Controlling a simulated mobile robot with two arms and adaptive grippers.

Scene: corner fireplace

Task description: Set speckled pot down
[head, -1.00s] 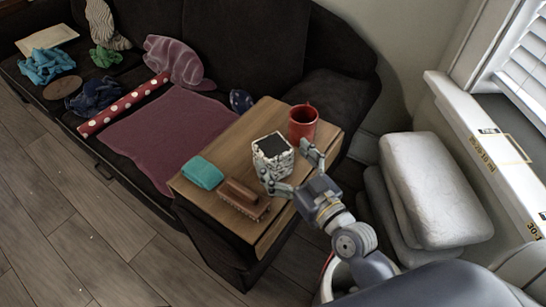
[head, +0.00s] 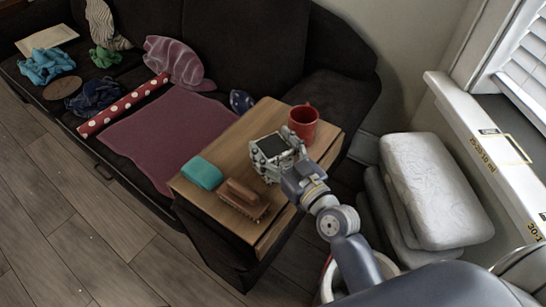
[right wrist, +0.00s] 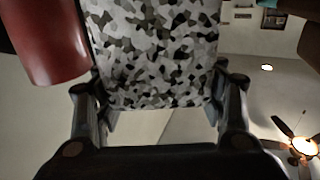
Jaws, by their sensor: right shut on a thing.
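The speckled pot (head: 268,148) is a black, white and grey box-shaped pot with a dark top. It is at the wooden tray table (head: 236,150), left of the red mug (head: 303,122). My right gripper (head: 278,160) is shut on the pot, with a finger on either side. In the right wrist view the pot (right wrist: 155,50) fills the space between the fingers of my right gripper (right wrist: 160,115). Whether the pot's base touches the wood is hard to tell. My left gripper is not in view.
A brown brush (head: 243,197) and a folded teal cloth (head: 202,173) lie on the tabletop near its front left. The red mug stands close behind the pot. White and grey cushions (head: 433,190) are stacked to the right, under the window sill.

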